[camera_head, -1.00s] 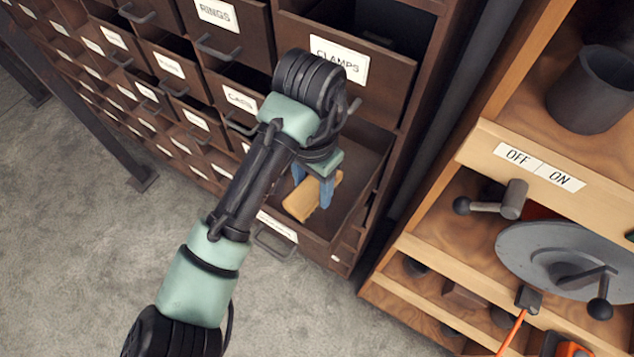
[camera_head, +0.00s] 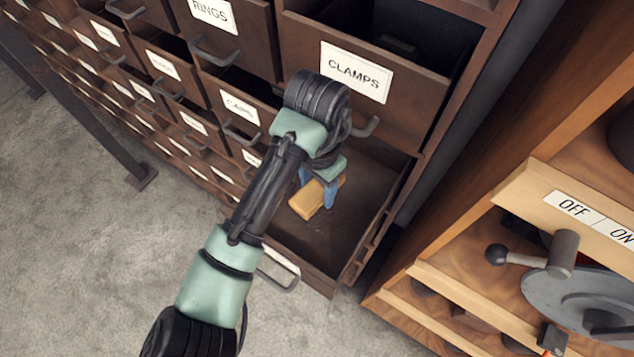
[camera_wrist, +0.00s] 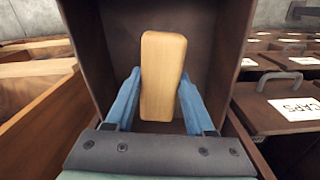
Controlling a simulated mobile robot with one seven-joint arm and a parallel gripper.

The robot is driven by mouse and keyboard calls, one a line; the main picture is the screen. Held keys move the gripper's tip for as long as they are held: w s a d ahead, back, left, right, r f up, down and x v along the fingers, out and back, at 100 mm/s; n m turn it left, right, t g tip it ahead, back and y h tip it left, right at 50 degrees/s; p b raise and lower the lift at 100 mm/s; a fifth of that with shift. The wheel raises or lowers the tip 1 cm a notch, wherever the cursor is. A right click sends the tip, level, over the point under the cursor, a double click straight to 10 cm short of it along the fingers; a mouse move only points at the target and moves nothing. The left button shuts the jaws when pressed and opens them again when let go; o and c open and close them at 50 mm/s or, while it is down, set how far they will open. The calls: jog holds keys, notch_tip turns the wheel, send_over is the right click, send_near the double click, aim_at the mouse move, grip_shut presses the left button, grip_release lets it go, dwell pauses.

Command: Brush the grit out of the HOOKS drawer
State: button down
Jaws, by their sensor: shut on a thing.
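An open drawer (camera_head: 310,245) sticks out at the bottom of the cabinet, below the CLAMPS drawer; its own label is hidden or unreadable. My gripper (camera_head: 320,192) reaches down inside it. The blue fingers are shut on a wooden brush (camera_head: 310,203), a tan block. In the wrist view the brush (camera_wrist: 162,75) stands between the two fingers, with the drawer's dark walls around it. The brush's bristles are hidden. A few small pale specks show on the drawer floor near the brush; I cannot tell whether they are grit.
The CLAMPS drawer (camera_head: 365,85) stands partly open just above my gripper. A CAPS drawer (camera_head: 237,110) is to the left. A wooden bench (camera_head: 470,260) with an OFF/ON label (camera_head: 590,215) and a crank stands at the right. Grey floor (camera_head: 120,260) is free at the lower left.

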jog(key=shift+f+b, duration=2.85)
jog(key=shift+f, duration=1.3)
jog(key=shift+f+b, duration=0.35)
jog(key=shift+f, duration=0.35)
jog(key=shift+a, duration=0.15)
